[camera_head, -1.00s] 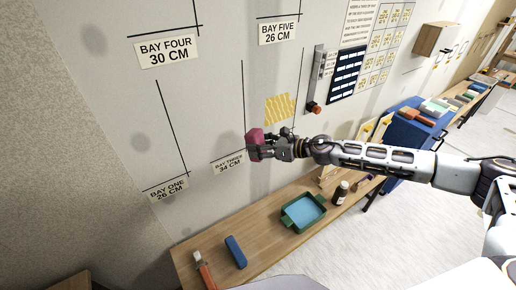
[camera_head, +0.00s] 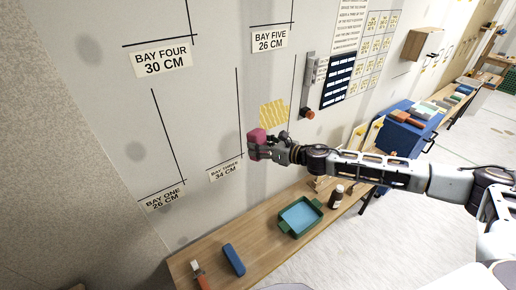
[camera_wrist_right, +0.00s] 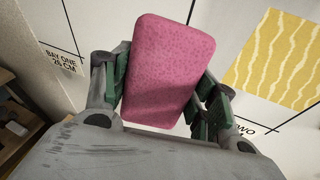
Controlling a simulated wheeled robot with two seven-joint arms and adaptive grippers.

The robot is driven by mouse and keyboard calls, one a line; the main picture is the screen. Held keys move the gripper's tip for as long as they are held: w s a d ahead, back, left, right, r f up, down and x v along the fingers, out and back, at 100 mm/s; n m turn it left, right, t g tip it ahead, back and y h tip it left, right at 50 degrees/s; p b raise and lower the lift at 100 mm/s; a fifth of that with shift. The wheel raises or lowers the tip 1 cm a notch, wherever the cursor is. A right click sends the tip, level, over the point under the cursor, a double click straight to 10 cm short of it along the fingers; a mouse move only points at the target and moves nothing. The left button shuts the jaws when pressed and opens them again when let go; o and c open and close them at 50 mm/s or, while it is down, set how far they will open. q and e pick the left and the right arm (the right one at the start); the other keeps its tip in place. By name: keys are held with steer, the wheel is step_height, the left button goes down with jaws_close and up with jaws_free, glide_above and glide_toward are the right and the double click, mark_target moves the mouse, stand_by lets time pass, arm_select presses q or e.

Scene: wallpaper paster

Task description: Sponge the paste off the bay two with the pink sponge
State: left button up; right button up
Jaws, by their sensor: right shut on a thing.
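The pink sponge (camera_head: 257,137) is in my right gripper (camera_head: 262,151), in front of the wall. In the wrist view the sponge (camera_wrist_right: 168,70) stands up between the green-padded fingers, which are shut on it. The yellow wavy paste patch (camera_head: 273,114) is on the wall just above and right of the sponge in the head view. The paste also shows at the right of the wrist view (camera_wrist_right: 280,62), apart from the sponge. A label ending in "WO" (camera_wrist_right: 243,131) sits below it, partly hidden by the gripper. My left gripper is not in view.
A wooden bench (camera_head: 208,251) runs below the wall. On it are a green tray (camera_head: 284,228) with a blue inside, a blue block (camera_head: 234,260) and a dark bottle (camera_head: 337,196). A switch box with a red knob (camera_head: 308,114) is on the wall right of the paste.

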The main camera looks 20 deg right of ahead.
mark_target(254, 123)
steer(key=shift+w+d+m+t+h, duration=0.4)
steer(key=shift+d+m+h, duration=0.1)
steer(key=shift+d, duration=0.15)
steer(key=shift+w+d+m+t+h, duration=0.4)
steer(key=shift+d+m, duration=0.1)
steer(key=shift+d, duration=0.1)
steer(key=d+m+t, duration=0.1)
steer(key=w+d+m+t+h, duration=0.1)
steer(key=d, duration=0.1)
steer(key=shift+w+t+h, duration=0.1)
steer(key=shift+t+h, duration=0.2)
steer(key=shift+r+t, duration=0.1)
steer(key=shift+t, duration=0.2)
steer(key=shift+w, duration=0.1)
steer(key=shift+p+x, duration=0.3)
steer(key=shift+x, duration=2.85)
steer(key=shift+x, duration=1.2)
stand_by(1.4)
